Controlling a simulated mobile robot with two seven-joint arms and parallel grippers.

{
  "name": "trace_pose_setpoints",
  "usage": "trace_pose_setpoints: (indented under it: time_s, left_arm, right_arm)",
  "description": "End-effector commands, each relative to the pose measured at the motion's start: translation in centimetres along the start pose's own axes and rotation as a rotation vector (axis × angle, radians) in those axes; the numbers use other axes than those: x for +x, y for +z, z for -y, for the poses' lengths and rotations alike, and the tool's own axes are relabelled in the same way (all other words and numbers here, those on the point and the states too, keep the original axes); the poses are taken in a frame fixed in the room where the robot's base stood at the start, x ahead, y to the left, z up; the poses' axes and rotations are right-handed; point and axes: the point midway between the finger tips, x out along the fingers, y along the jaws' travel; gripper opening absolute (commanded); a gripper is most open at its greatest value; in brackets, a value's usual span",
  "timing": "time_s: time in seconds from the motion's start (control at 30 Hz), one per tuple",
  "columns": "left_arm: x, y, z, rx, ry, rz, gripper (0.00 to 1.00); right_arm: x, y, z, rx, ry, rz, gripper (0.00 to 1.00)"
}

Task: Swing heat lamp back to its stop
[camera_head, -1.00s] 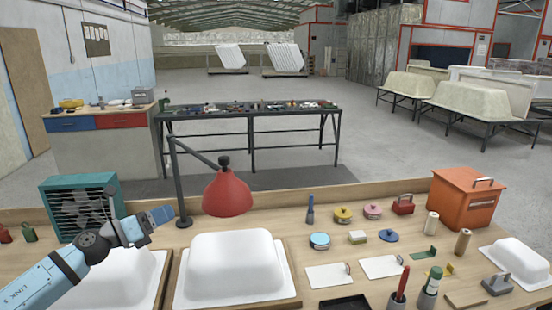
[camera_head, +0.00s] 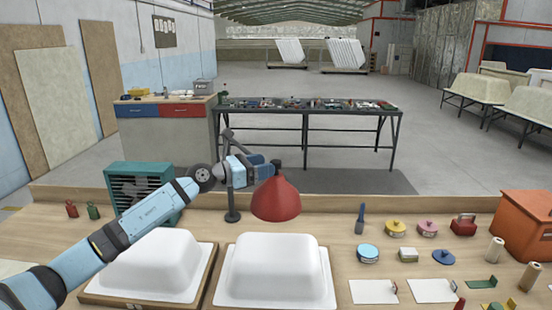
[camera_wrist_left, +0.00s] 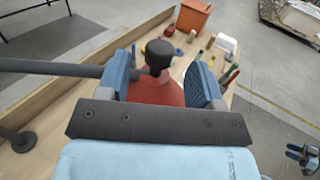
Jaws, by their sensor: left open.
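The red heat lamp (camera_head: 276,199) hangs above the back edge of the right white tub shell (camera_head: 275,268). Its dark post (camera_head: 232,200) stands to the left. The lamp's swing arm is partly hidden by my left arm in the head view. My left gripper (camera_head: 268,165) is at the lamp's top. In the left wrist view the open fingers (camera_wrist_left: 163,78) stand either side of the black knob (camera_wrist_left: 158,54) and red shade (camera_wrist_left: 156,92), with gaps visible. The swing arm (camera_wrist_left: 50,68) enters from the left. Part of what looks like my right gripper (camera_wrist_left: 302,157) shows small at lower right.
Another white shell (camera_head: 155,262) lies left, under my left arm. A teal heater box (camera_head: 138,184) stands behind it. Several tins, tools and an orange box (camera_head: 525,222) occupy the bench's right side. A raised wooden edge (camera_head: 420,203) runs along the back.

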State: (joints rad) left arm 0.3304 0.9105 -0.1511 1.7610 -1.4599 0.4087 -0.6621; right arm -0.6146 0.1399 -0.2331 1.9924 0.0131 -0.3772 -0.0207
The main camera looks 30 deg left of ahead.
Motion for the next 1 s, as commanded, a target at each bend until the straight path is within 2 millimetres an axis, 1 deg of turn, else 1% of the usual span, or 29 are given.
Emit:
trace_pose_setpoints:
  time_s: [0.03,0.1,0.23,0.4,0.63,0.67,0.7,0.87,0.9,1.0]
  left_arm:
    - [1.0,0.4,0.0,-0.002,-0.001,0.004,0.60]
    - [2.1,0.3,0.1,-0.002,-0.001,0.002,0.60]
    - [3.5,0.2,0.0,-0.001,-0.001,0.001,0.60]
    - [4.3,0.0,0.0,-0.001,-0.001,-0.001,0.60]
    - [4.3,-0.1,0.1,-0.001,-0.001,-0.001,0.60]
    - [4.3,-0.1,0.1,-0.001,-0.001,-0.001,0.56]
    - [4.3,-0.1,0.1,-0.001,-0.001,-0.001,0.46]
    - [4.3,-0.1,0.0,-0.001,-0.001,-0.001,0.10]
    - [4.3,-0.1,0.0,-0.001,-0.001,-0.001,0.00]
    - [4.3,0.0,0.0,-0.001,0.000,-0.001,0.00]
  right_arm:
    - [-0.3,-0.5,0.0,0.000,0.000,-0.001,0.43]
    - [-0.5,-0.8,0.0,0.000,0.001,-0.002,0.43]
    - [-0.7,-1.1,0.0,0.000,0.001,-0.003,0.43]
    - [-0.7,-1.2,0.0,0.000,0.000,-0.003,0.43]
    - [-0.7,-1.2,0.1,0.000,-0.002,-0.002,0.43]
    - [-0.7,-1.2,0.2,0.000,-0.003,-0.002,0.43]
    - [-0.7,-1.1,0.2,0.000,-0.003,-0.002,0.43]
    - [-0.7,-1.1,0.2,0.000,-0.003,-0.001,0.43]
    - [-0.7,-1.1,0.2,0.000,-0.003,-0.001,0.43]
    - [-0.7,-1.1,0.2,0.000,-0.003,0.000,0.43]
